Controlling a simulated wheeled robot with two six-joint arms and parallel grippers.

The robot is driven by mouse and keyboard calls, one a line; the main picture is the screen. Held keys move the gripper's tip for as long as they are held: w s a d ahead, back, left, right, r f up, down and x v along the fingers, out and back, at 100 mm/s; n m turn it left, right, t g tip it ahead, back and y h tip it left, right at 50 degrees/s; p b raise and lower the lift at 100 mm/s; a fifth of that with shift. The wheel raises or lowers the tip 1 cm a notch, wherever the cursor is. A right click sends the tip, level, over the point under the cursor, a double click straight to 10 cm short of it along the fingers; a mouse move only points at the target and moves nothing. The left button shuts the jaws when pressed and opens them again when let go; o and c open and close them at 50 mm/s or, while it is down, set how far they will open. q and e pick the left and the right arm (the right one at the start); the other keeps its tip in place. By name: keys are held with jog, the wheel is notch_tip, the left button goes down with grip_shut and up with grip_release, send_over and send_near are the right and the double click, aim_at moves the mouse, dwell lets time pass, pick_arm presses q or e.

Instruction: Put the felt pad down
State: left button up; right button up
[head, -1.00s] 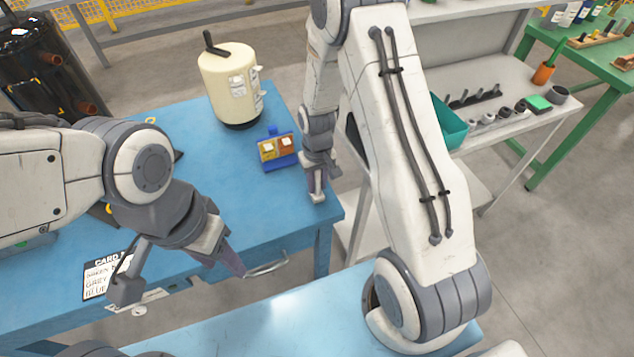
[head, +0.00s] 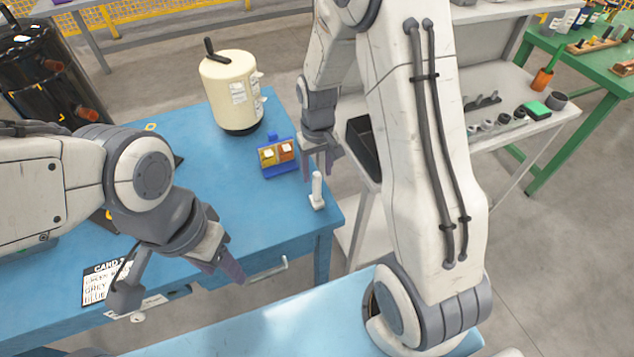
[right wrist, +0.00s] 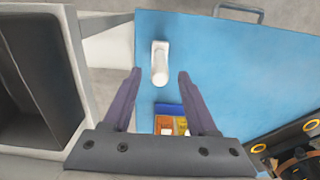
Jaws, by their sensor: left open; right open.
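A white piece (head: 317,188), which I take for the felt pad, stands on the blue table near its right front corner. It has an upright stem on a small foot, and it also shows in the right wrist view (right wrist: 160,64). My right gripper (head: 322,166) is open and empty just above it; in the right wrist view its fingers (right wrist: 159,72) are spread and the piece appears beyond their tips. My left gripper (head: 229,272) is open and empty over the table's front edge, left of the piece.
A blue holder (head: 280,170) with yellow and orange parts stands close behind the white piece. A cream canister (head: 232,95) stands farther back. A card (head: 100,284) lies at the front left. A dark bin (head: 363,148) sits on the side shelf at right.

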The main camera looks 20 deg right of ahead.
notch_tip(320, 180, up, 4)
jog(key=shift+f, duration=0.15)
jog(key=s+a+r+n+p, duration=0.1)
jog(key=s+a+r+n, duration=0.1)
jog(key=s+a+r, duration=0.2)
jog(key=s+a+r+n, duration=0.2)
jog(key=s+a+r, duration=0.3)
jog(key=s, duration=0.6)
jog(key=s+a+r+n+y+p, duration=0.1)
jog(key=s+a+r, duration=0.3)
jog(key=s, duration=0.4)
jog(key=shift+s+a+r+n+p, duration=0.3)
jog(key=shift+a+n, duration=0.3)
jog(key=shift+n, duration=0.3)
jog(key=shift+w, duration=0.1)
